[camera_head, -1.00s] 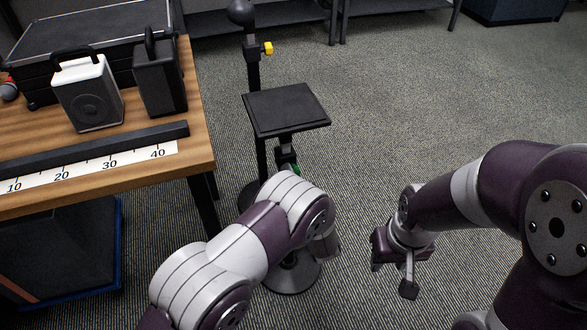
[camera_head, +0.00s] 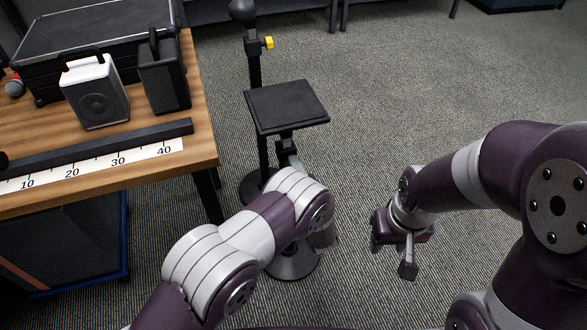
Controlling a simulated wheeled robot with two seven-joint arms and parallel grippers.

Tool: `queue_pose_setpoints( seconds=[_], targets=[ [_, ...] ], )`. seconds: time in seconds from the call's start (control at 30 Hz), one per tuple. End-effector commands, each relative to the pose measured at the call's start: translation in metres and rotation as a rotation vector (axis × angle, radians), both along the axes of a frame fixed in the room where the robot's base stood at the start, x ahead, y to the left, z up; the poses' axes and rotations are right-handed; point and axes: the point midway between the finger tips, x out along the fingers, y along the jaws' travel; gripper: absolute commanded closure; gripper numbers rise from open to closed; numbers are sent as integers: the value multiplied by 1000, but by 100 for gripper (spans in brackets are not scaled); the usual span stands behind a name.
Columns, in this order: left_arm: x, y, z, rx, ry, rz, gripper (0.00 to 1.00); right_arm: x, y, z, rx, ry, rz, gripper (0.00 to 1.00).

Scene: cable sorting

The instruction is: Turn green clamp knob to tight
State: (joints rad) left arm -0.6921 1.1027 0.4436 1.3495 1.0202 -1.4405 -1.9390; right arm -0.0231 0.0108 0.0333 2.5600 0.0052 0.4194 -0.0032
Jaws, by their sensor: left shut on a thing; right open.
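A black stand with a flat black platform (camera_head: 287,106) stands on the floor in the middle. The green clamp knob is hidden now, below the platform behind my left wrist. My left gripper (camera_head: 290,160) is mostly hidden by its own arm. It is at the stand's post under the platform, shut on what seems to be the green knob. A yellow knob (camera_head: 269,43) sits higher on a tall post (camera_head: 255,68) behind. My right gripper (camera_head: 393,258) is open and empty, above the floor to the right of the stand.
A wooden table (camera_head: 205,143) at the left holds a white speaker (camera_head: 97,92), a dark speaker (camera_head: 164,76), a black case (camera_head: 90,35) and a ruler strip (camera_head: 95,166). A round stand base (camera_head: 291,263) is on the floor. Carpet at the right is clear.

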Motion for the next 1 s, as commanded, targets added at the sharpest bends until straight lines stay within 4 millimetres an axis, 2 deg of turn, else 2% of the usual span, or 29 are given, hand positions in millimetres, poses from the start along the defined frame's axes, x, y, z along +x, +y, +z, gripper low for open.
queue_pose_setpoints(
  seconds=[0.57, 0.6, 0.67, 1.0],
  targets=[
    [0, 0, 0, 30, 11, -1, 86, 0, 0, 1, 0, 0, 0, 57],
    [0, 0, 0, 30, 11, -1, 50, 0, 0, 1, 0, 0, 0, 57],
    [0, 0, 0, 30, 11, -1, 30, 0, 0, 1, 0, 0, 0, 57],
    [-4, -2, 1, 29, 10, -2, 30, 0, 0, 3, 0, 0, 0, 57]
  ],
)
